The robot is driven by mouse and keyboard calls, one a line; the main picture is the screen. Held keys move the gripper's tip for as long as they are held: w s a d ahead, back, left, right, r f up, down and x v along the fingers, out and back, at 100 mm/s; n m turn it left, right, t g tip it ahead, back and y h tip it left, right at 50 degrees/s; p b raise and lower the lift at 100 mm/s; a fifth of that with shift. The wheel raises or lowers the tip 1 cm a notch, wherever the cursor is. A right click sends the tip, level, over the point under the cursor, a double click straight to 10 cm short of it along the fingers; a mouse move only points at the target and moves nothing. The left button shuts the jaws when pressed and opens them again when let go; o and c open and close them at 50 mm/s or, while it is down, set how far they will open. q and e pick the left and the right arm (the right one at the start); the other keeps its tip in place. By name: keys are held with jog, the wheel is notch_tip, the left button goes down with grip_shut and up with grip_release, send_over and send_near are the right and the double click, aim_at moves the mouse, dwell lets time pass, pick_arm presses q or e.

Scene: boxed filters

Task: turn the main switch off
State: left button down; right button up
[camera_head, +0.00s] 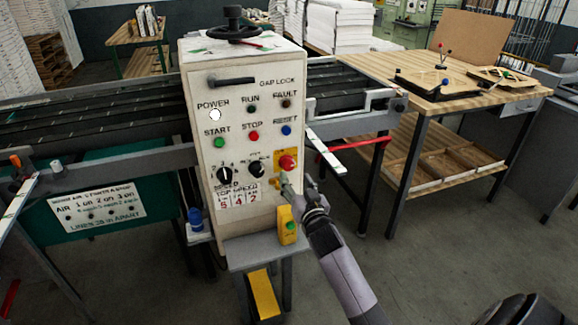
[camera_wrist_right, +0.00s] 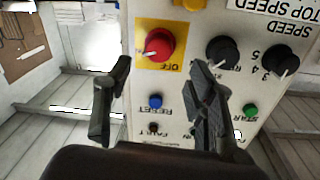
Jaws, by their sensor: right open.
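The main switch (camera_head: 287,162) is a red rotary knob on a yellow plate, low on the right side of the white control cabinet (camera_head: 235,75). It also shows in the right wrist view (camera_wrist_right: 158,43), where the picture is upside down and the plate reads OFF. A white pointer mark on the knob slants. My right gripper (camera_head: 296,182) is just in front of and below the switch. In the right wrist view its two fingers (camera_wrist_right: 158,70) are apart with nothing between them, straddling the knob's line without visible contact. My left gripper is not in view.
The POWER lamp (camera_head: 215,114) is bright white. Black dials (camera_head: 256,169) sit left of the switch; a blue RESET button (camera_head: 286,130) is above. A yellow box with a green button (camera_head: 287,226) hangs below. A conveyor is left; a wooden table (camera_head: 430,90) is right.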

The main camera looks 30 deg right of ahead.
aim_at(289, 167)
jog(key=x, duration=0.7)
jog(key=shift+w, duration=0.1)
jog(key=shift+c, duration=0.3)
jog(key=c, duration=1.1)
